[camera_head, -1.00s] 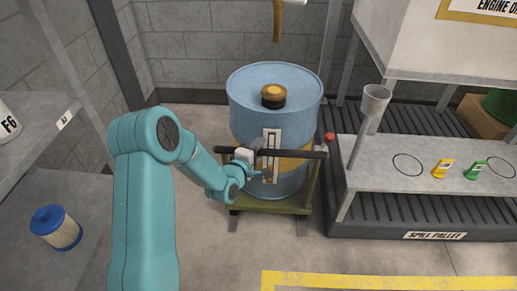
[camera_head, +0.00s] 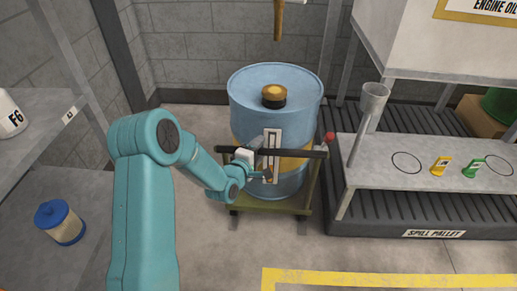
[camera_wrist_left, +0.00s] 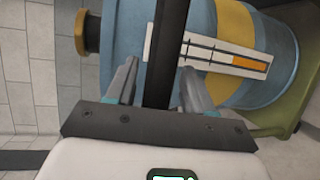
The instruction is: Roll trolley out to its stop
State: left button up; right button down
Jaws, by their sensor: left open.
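The trolley (camera_head: 268,207) is a low green frame on the floor. It carries an upright blue drum (camera_head: 250,95) with a yellow band and a brass cap. A dark horizontal handle bar (camera_head: 300,153) crosses the trolley's front. My left gripper (camera_head: 264,165) is at the bar, left of its middle. In the left wrist view, my left gripper (camera_wrist_left: 160,70) is open, with the black bar (camera_wrist_left: 166,55) between its two spread fingers. Whether a finger touches the bar cannot be told. My right gripper does not show.
A spill pallet (camera_head: 400,231) with a grey bench (camera_head: 385,180) stands close on the right of the trolley. A shelf with a blue-lidded jar (camera_head: 60,222) is at left. A red knob (camera_head: 329,138) sits at the trolley's right. Floor in front is clear, with a yellow line (camera_head: 390,278).

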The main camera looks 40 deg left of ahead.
pick_arm(q)
jog(key=p+v, duration=0.9)
jog(key=v, duration=0.7)
jog(key=shift+d, duration=0.15)
